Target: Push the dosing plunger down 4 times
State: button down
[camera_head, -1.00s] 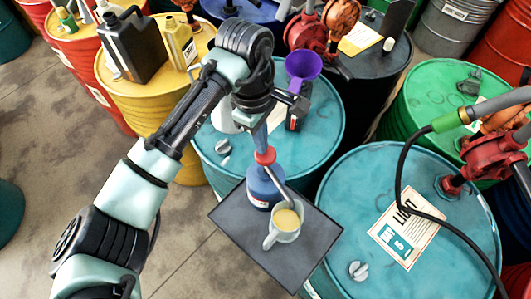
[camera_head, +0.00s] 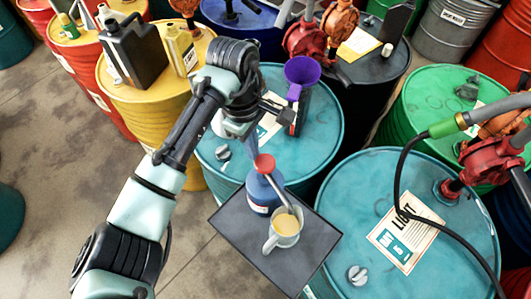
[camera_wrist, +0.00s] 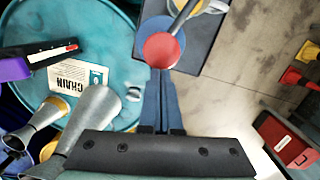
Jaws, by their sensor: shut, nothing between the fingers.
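The dosing plunger has a round red top (camera_head: 264,163) and sits on a blue bottle (camera_head: 262,192). Its grey spout (camera_head: 280,188) slants over a metal mug (camera_head: 275,241) holding pale yellow liquid. Bottle and mug stand on a dark tray (camera_head: 235,225). My gripper (camera_head: 250,147) is shut and empty, pointing down just above and left of the red top. In the wrist view my gripper (camera_wrist: 160,75) has its fingertips close to the red top (camera_wrist: 163,50); I cannot tell whether they touch. The top hides most of the bottle there.
Teal drums (camera_head: 375,170) stand behind and right of the tray. A purple funnel (camera_head: 302,72) is behind my gripper. A hose (camera_head: 400,175) curves over the right drum. A black jug (camera_head: 130,50) stands on the yellow drum (camera_head: 115,90). Bare floor lies at left.

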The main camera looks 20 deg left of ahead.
jog(key=shift+w+a, duration=0.1)
jog(key=shift+a, duration=0.45)
jog(key=shift+r, duration=0.15)
notch_tip(320, 180, up, 13)
jog(key=a, duration=0.1)
jog(key=shift+a+f, duration=0.15)
jog(key=shift+f, duration=0.05)
jog(key=shift+w, duration=0.1)
dwell(1.0)
